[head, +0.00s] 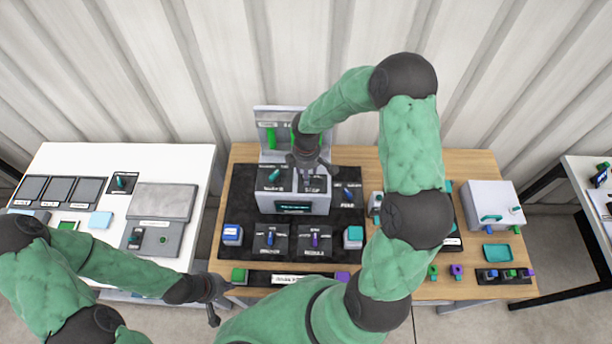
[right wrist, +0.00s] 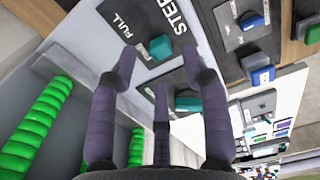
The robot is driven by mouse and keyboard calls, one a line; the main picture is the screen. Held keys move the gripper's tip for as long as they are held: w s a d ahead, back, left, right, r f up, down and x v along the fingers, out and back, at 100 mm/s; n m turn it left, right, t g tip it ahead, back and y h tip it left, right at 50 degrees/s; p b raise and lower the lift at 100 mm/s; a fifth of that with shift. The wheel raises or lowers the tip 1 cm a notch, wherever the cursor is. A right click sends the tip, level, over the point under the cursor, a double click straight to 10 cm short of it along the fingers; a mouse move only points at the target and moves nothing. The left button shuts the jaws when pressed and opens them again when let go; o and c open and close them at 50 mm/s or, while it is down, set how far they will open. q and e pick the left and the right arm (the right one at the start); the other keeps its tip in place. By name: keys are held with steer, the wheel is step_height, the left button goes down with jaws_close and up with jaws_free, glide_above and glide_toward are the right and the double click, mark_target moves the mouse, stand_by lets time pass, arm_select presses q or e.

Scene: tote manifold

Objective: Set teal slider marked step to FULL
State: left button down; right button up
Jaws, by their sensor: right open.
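The teal slider knob (right wrist: 160,47) shows in the right wrist view on a dark plate lettered STEP, with FULL printed near one end. The knob sits apart from the FULL lettering. In the head view a teal knob (head: 274,175) shows on the left of the grey console's top; its lettering is too small to read. My right gripper (head: 309,173) hangs over the console, right of that knob. In the right wrist view its spread fingers (right wrist: 160,72) are open and empty, with the knob beyond the fingertips. My left gripper (head: 222,302) is open and empty near the wooden table's front-left corner.
A grey upright panel with a green coil (head: 271,138) stands behind the console. Blue and purple controls (head: 315,240) lie in front on the black mat (head: 237,208). A white box (head: 492,205) stands right. A white table (head: 110,160) with panels is left.

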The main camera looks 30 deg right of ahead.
steer(key=shift+s+f, duration=0.2)
steer(key=shift+f, duration=0.8)
steer(key=shift+w+f, duration=0.15)
steer(key=shift+f, duration=0.35)
jaws_close()
